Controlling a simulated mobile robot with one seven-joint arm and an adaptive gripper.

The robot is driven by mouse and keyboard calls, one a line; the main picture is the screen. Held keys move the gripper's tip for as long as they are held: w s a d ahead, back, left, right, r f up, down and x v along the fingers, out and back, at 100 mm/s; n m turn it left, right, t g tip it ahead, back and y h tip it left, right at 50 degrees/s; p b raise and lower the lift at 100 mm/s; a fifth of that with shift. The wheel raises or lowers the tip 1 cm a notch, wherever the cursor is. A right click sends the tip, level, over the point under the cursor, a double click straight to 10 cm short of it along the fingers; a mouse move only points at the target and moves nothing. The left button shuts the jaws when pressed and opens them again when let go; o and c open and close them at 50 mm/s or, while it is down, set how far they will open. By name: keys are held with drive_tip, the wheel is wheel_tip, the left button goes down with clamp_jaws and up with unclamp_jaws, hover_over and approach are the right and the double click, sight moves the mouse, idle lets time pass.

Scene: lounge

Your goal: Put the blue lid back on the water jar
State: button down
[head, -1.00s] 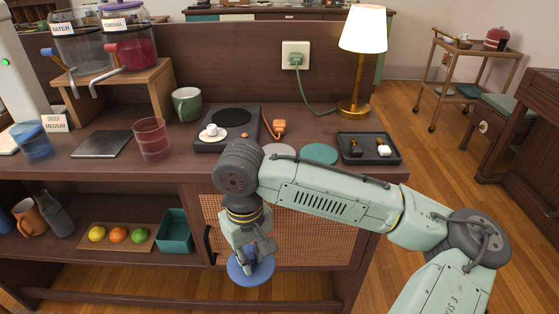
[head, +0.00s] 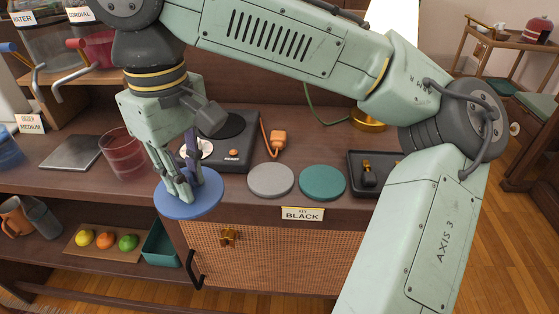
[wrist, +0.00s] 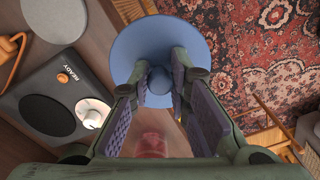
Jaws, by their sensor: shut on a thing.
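The blue lid (head: 205,203) is a flat round disc with a small knob. My gripper (head: 186,188) is shut on its knob from above and holds it roughly level in front of the counter's front edge. The wrist view shows the lid (wrist: 150,35) beyond the fingertips (wrist: 160,88), with rug and counter around it. The water jar (head: 48,48) is clear with a blue-handled tap, at the far left on a wooden stand. The jar's top is cut off by the picture edge now.
The cordial jar (head: 100,50) stands beside the water jar. A glass tumbler (head: 122,155), dark slab (head: 70,153) and hot plate (head: 232,150) stand on the counter. Grey (head: 270,180) and teal (head: 322,183) discs lie near its front edge, left of a black tray (head: 360,160).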

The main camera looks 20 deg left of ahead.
drive_tip(key=w+d, duration=0.2)
drive_tip(key=w, duration=0.1)
drive_tip(key=w+d+p, duration=0.1)
drive_tip(key=w+d, duration=0.2)
drive_tip(key=w, duration=0.1)
drive_tip(key=w+d+f, duration=0.1)
drive_tip(key=w+d, duration=0.1)
drive_tip(key=w, duration=0.2)
drive_tip(key=shift+w+d+f+p, duration=0.1)
drive_tip(key=shift+w+d+p, duration=0.05)
drive_tip(key=shift+d+p, duration=0.2)
drive_tip(key=shift+w+d+f, duration=0.35)
drive_tip(key=shift+w+f, duration=0.1)
drive_tip(key=shift+w, duration=0.15)
wheel_tip(320, 180, down, 2)
drive_tip(key=shift+f, duration=0.2)
drive_tip(key=shift+a+f, duration=0.1)
drive_tip(key=shift+f, duration=0.1)
drive_tip(key=shift+f, duration=0.15)
drive_tip(key=c, duration=1.5)
unclamp_jaws()
wheel_tip(320, 180, up, 12)
drive_tip(key=shift+r+p, duration=0.2)
drive_tip(key=shift+p, duration=0.35)
